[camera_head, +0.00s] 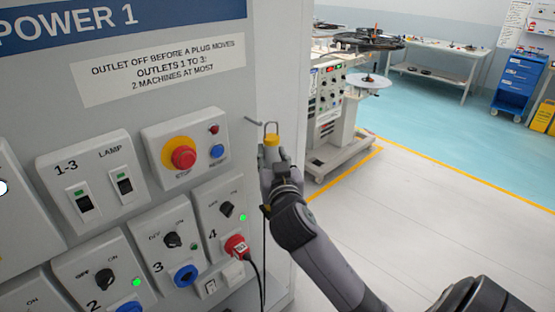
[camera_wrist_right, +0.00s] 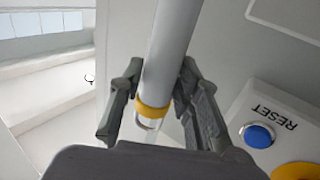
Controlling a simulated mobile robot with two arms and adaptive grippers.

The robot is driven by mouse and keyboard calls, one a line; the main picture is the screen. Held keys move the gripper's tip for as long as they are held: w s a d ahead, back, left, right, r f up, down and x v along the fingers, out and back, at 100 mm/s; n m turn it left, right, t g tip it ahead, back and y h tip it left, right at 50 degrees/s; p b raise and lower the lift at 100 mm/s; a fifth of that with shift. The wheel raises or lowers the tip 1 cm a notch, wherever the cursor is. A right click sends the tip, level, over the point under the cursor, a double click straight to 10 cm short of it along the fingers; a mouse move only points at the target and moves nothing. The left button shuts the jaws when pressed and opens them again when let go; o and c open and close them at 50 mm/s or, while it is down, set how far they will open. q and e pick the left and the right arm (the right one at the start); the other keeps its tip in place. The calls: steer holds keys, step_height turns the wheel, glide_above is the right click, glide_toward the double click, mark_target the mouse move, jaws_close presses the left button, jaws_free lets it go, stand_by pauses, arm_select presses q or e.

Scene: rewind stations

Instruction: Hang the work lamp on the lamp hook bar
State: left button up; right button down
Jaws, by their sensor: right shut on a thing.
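The work lamp (camera_head: 271,141) has a yellow top with a wire hook above it, and it stands roughly upright beside the power panel's right edge. My right gripper (camera_head: 268,172) is shut on its body. In the right wrist view the lamp (camera_wrist_right: 170,50) is a pale tube with a yellow ring, between the fingers of my right gripper (camera_wrist_right: 157,85). The lamp hook bar (camera_head: 253,120) is a short grey rod at the panel's right edge. The wire hook is close to the bar's right end; I cannot tell whether they touch. My left gripper is out of view.
The power panel (camera_head: 215,125) fills the left, with a red stop button (camera_head: 183,156), switches and a red plug (camera_head: 237,247) in outlet 4. A dark cable (camera_head: 263,265) hangs below my right gripper. A machine (camera_head: 330,110) stands behind. The floor at right is clear.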

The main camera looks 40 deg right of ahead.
steer(key=shift+w+a+f+b, duration=0.1)
steer(key=shift+w+f+b, duration=0.15)
steer(key=shift+w, duration=0.7)
steer(key=shift+w+a+f+b, duration=0.15)
steer(key=shift+w+b, duration=0.1)
steer(key=shift+w, duration=0.65)
steer(key=shift+w+f+b, duration=0.2)
steer(key=shift+w+b, duration=0.05)
steer(key=shift+w, duration=0.7)
steer(key=c, duration=1.2)
jaws_free()
steer(key=shift+o, duration=0.5)
steer(key=shift+f, duration=0.2)
